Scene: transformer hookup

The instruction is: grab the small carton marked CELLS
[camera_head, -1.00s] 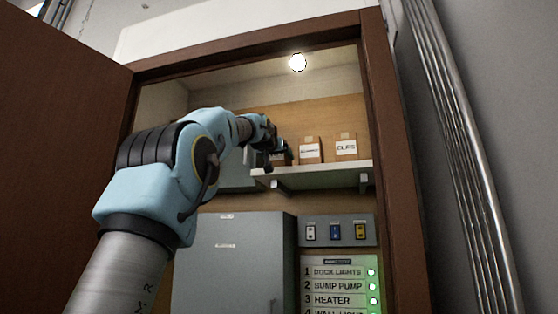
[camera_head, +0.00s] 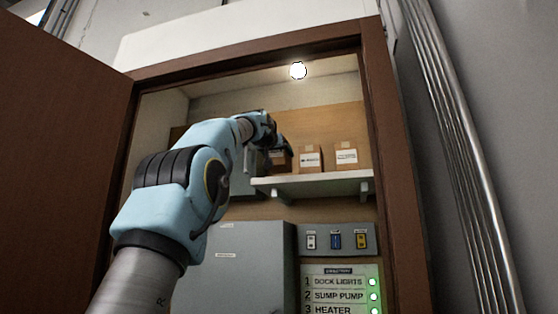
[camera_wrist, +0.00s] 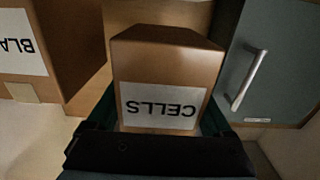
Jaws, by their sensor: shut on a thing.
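The small carton marked CELLS (camera_wrist: 165,75) fills the middle of the wrist view, its label upside down there. My gripper (camera_wrist: 158,118) is shut on it, with a dark finger along each side of the carton. In the head view the carton (camera_head: 283,161) is the leftmost on the shelf side, partly hidden by my gripper (camera_head: 281,148). I cannot tell whether its base touches the shelf (camera_head: 315,187).
Two more cartons stand to the right on the shelf, a middle one (camera_head: 310,158) and a right one (camera_head: 345,156). In the wrist view a carton marked BLA (camera_wrist: 50,50) stands close to the left. A grey cabinet with a handle (camera_wrist: 275,60) is close on the right.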

